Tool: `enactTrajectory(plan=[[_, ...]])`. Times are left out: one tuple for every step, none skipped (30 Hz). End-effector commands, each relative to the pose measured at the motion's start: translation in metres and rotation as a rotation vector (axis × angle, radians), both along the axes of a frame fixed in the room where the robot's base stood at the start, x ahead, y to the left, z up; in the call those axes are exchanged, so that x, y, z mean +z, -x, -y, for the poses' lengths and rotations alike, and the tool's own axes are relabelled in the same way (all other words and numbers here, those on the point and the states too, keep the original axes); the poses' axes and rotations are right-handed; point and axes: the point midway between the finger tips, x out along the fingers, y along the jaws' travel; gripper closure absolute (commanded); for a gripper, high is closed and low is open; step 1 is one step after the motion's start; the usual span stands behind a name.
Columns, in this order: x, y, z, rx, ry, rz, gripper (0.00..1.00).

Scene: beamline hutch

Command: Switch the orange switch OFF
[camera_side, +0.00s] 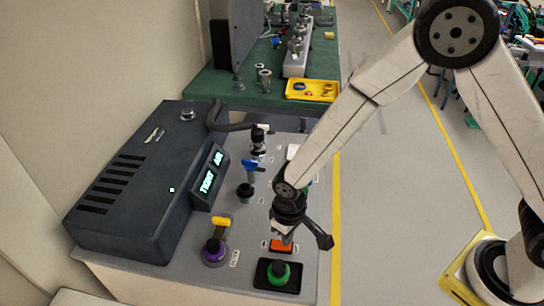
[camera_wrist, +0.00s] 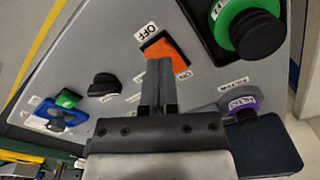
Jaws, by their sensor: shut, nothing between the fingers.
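The orange switch (camera_side: 282,246) is on the grey panel, behind the green button in the side view. In the wrist view the orange switch (camera_wrist: 163,51) lies between an OFF label (camera_wrist: 145,31) and an ON label partly hidden by my fingers. My gripper (camera_side: 287,238) points down right above the orange switch, its fingers shut and empty. In the wrist view my gripper (camera_wrist: 158,62) has its fingertips over the orange rocker's lower part, on the ON side. I cannot tell whether they touch it.
A blue valve handle (camera_side: 250,165) and a black knob (camera_side: 245,191) are further back. A dark box with a lit display (camera_side: 210,172) stands left.

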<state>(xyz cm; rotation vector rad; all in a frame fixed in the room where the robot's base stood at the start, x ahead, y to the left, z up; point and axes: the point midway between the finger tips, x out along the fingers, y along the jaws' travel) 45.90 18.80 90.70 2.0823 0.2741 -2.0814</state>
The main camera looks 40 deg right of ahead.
Motion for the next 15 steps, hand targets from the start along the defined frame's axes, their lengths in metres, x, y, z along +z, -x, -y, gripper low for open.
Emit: enactTrajectory(plan=[[-0.0007,0.0000,0.0000,0.000,0.000,0.000,1.00],[-0.0010,0.0000,0.0000,0.000,0.000,0.000,1.00],[-0.0014,0.0000,0.0000,0.000,0.000,0.000,1.00],[-0.0017,0.0000,0.0000,0.000,0.000,0.000,1.00],[-0.0020,0.0000,0.0000,0.000,0.000,0.000,1.00],[-0.0025,0.0000,0.0000,0.000,0.000,0.000,1.00],[-0.0028,0.0000,0.0000,0.000,0.000,0.000,1.00],[-0.0031,0.0001,0.0000,0.000,0.000,-0.001,1.00],[-0.0036,0.0001,0.0000,0.000,0.000,-0.001,1.00],[-0.0039,0.0001,0.0000,0.000,0.000,-0.001,1.00],[-0.0043,0.0002,0.0001,0.000,0.000,-0.001,1.00],[-0.0047,0.0002,0.0001,0.000,0.000,-0.001,1.00],[-0.0050,0.0002,0.0001,0.000,0.000,-0.001,1.00],[-0.0054,0.0002,0.0001,0.000,0.000,-0.001,1.00],[-0.0058,0.0002,0.0001,0.000,0.000,-0.001,1.00]])
